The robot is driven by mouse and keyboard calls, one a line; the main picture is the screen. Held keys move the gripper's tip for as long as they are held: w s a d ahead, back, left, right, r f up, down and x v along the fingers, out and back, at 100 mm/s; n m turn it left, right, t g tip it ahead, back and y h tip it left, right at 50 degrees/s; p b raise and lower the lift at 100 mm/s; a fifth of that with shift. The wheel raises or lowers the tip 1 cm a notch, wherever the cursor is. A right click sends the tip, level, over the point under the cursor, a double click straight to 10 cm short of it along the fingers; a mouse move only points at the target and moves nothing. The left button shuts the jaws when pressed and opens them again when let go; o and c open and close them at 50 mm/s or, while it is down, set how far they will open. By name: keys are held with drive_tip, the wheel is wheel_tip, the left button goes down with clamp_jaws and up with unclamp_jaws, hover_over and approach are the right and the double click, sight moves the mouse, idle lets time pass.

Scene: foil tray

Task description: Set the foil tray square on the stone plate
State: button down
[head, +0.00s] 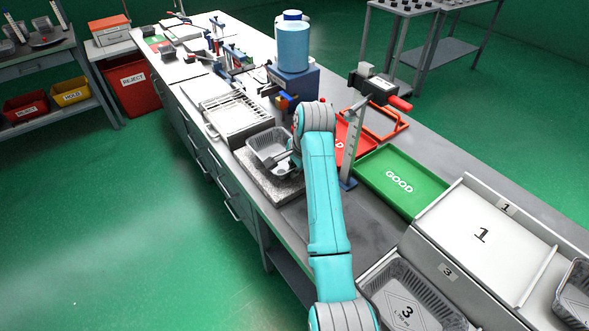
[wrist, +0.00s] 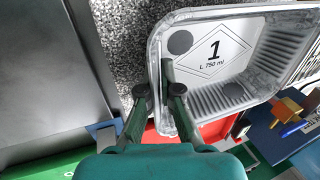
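The foil tray (head: 266,141) is a silver, ribbed, open container. In the wrist view the tray (wrist: 262,62) shows a printed "1, L, 750 ml" and two dark round spots on its floor. My gripper (head: 291,156) is at its near side. In the wrist view my gripper (wrist: 156,92) has one finger inside the tray and one outside, closed on the side wall. The speckled stone plate (head: 272,186) lies under and in front of the tray and also shows in the wrist view (wrist: 122,38). The tray looks raised and turned relative to the plate; the gap below is hidden.
A wire rack (head: 236,116) stands beyond the plate. A blue machine with a cyan container (head: 293,48) stands behind. A red tray (head: 352,145), a post gauge (head: 351,150) and a green GOOD tray (head: 388,190) are to the right. Bins with foil trays stand front right.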

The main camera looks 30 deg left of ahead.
drive_tip(key=shift+f, duration=0.2)
idle(0.3)
drive_tip(key=c, duration=1.2)
unclamp_jaws()
drive_tip(key=shift+c, duration=0.2)
